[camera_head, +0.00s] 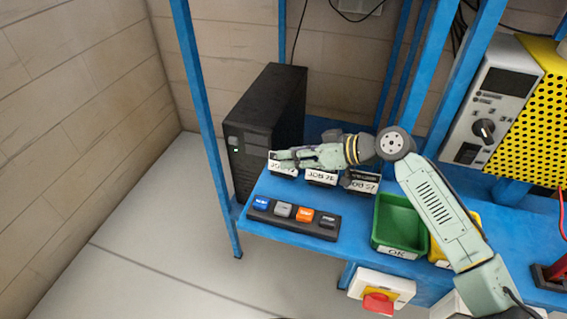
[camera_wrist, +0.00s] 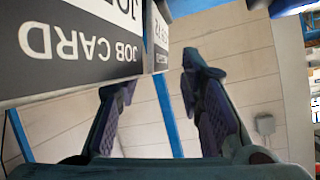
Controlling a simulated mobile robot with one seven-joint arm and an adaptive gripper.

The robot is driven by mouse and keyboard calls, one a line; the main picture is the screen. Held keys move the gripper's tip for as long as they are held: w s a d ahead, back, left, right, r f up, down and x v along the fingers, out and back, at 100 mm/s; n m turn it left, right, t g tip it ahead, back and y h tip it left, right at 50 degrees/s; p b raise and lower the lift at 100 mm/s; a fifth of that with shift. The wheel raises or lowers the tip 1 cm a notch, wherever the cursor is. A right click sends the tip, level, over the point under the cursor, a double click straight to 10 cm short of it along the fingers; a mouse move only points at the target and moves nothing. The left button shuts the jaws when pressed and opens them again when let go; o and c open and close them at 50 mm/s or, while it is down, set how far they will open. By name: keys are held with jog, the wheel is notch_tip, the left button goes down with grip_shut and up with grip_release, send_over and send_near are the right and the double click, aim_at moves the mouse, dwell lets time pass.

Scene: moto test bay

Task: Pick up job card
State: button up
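Several white-and-black job cards stand in a row on the blue bench: a left one (camera_head: 283,170), a middle one (camera_head: 321,178) and a right one (camera_head: 364,186). My gripper (camera_head: 277,158) reaches leftward across the row, its tips over the left card and partly covering it. In the wrist view, a large card face (camera_wrist: 75,45) reading "JOB CARD" appears upside down at upper left, with another card (camera_wrist: 159,35) beside it. My gripper's two fingers (camera_wrist: 158,85) are spread with an empty gap between them. The cards lie outside that gap.
A black computer tower (camera_head: 264,130) stands close behind and left of the cards. A button strip (camera_head: 293,218) lies in front. A green bin (camera_head: 400,228) and yellow bin (camera_head: 438,252) sit right, under my arm. A blue post (camera_head: 208,125) rises at left.

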aim_at(273, 163)
jog(key=shift+p+x, duration=0.35)
jog(key=shift+x, duration=1.15)
jog(key=shift+c, duration=0.2)
grip_shut()
